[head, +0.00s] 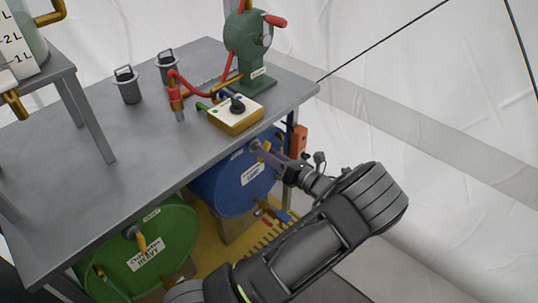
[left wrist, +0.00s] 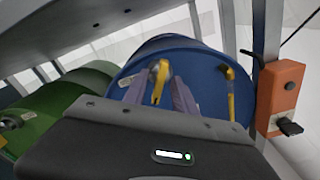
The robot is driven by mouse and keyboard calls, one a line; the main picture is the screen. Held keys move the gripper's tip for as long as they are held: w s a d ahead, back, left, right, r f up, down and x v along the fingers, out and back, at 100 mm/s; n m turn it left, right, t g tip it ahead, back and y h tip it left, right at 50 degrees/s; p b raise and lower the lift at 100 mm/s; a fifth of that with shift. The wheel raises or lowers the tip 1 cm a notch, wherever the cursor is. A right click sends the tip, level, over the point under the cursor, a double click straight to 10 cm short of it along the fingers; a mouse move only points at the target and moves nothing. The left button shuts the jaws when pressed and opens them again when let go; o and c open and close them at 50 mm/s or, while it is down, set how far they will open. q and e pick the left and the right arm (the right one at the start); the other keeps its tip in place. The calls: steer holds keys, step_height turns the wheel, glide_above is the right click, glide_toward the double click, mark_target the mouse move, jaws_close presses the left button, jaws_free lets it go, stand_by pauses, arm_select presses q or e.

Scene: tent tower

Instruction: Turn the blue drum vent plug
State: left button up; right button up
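The blue drum (head: 232,188) lies on its side under the bench, its round end facing out. Its vent plug (head: 255,145) is a grey fitting with a yellow handle, high on that end. My left gripper (head: 273,156) is at the plug. In the left wrist view the yellow plug handle (left wrist: 158,82) stands between the two fingers of my left gripper (left wrist: 162,88), with a gap seeming to show beside it. A second yellow handle (left wrist: 231,92) is on the drum's end, right of the fingers. My right gripper is not in view.
The grey bench top (head: 75,155) overhangs the drums. A green drum (head: 165,240) lies to the left. An orange box (left wrist: 279,92) is on the bench leg, close right of the gripper. A green hand pump (head: 247,45) stands on the bench.

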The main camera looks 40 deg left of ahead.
arm_select(q)
jaws_close()
stand_by(0.4)
